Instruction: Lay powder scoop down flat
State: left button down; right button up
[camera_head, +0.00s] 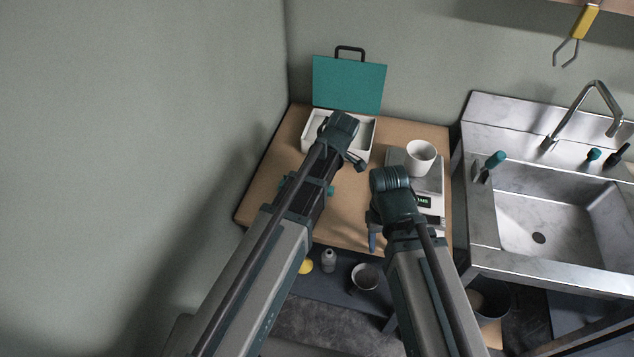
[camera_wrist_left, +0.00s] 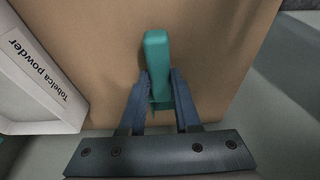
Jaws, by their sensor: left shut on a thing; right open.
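The powder scoop (camera_wrist_left: 157,48) shows in the left wrist view as a teal, rounded bar, seemingly its handle, over the brown tabletop. My left gripper (camera_wrist_left: 160,80) is shut on it, with one finger on each side. The scoop's other end is hidden or out of view, so I cannot tell whether it touches the table.
A white cup (camera_head: 420,157) sits on a scale (camera_head: 432,186). A sink (camera_head: 530,225) adjoins the wooden table (camera_head: 262,200) on the right.

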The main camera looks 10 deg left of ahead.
pick_arm(q)
jog(key=shift+f, duration=0.35)
jog(key=shift+r, duration=0.1)
jog(key=c, duration=0.5)
grip_release()
jog(key=shift+c, duration=0.2)
jog(key=p+v, duration=1.3)
jog(key=shift+d+r, duration=0.15)
jog(key=shift+r, duration=0.2)
